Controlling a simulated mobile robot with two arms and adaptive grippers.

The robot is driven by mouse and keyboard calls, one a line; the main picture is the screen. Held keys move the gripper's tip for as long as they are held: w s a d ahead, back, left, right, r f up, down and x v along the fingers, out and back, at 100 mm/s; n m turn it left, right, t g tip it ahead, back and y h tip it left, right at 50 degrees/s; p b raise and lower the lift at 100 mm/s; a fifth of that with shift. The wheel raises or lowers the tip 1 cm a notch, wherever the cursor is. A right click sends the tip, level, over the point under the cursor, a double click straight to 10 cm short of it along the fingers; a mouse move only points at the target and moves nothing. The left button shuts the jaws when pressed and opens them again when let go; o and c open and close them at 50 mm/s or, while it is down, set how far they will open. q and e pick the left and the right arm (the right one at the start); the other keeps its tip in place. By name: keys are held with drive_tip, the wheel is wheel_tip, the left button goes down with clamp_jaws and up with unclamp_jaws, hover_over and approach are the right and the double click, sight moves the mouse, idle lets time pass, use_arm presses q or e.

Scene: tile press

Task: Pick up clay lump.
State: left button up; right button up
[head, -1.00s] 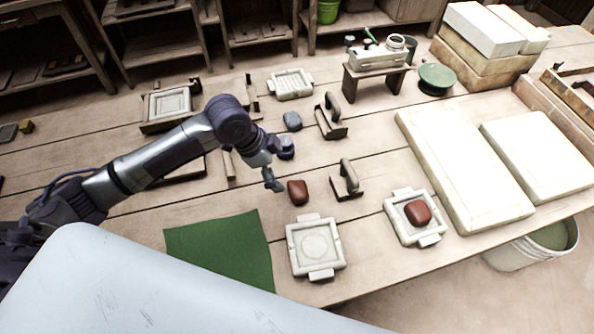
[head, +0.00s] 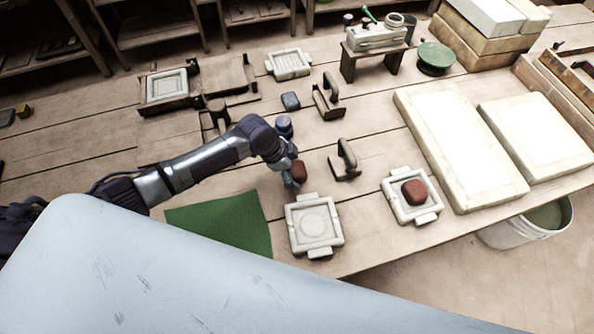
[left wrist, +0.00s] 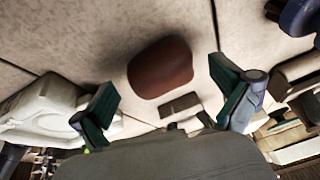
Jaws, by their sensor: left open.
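A red-brown clay lump (head: 300,170) lies on the table behind the near white mould. My left gripper (head: 291,180) is just to its left and partly covers it in the head view. In the left wrist view the lump (left wrist: 161,67) shows whole, ahead of and between the open fingers (left wrist: 168,106). The fingers are apart and hold nothing; I cannot tell the exact gap to the lump. A second red-brown clay lump (head: 414,192) sits in the right-hand white mould (head: 427,217). My right gripper is not in view.
The empty white mould (head: 300,240) stands close in front of the gripper, with a green cloth (head: 220,222) to its left. A dark-handled tool (head: 345,165) stands right of the lump, and a blue-grey block (head: 290,101) lies behind. White slabs (head: 455,150) fill the right side.

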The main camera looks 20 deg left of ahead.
use_arm(q)
drive_tip(key=shift+w+d+f, duration=0.1)
drive_tip(key=shift+w+f, duration=0.05)
drive_tip(key=shift+f, duration=0.2)
drive_tip(key=c, duration=1.4)
drive_tip(key=shift+c, duration=0.2)
drive_tip(key=shift+r, duration=0.15)
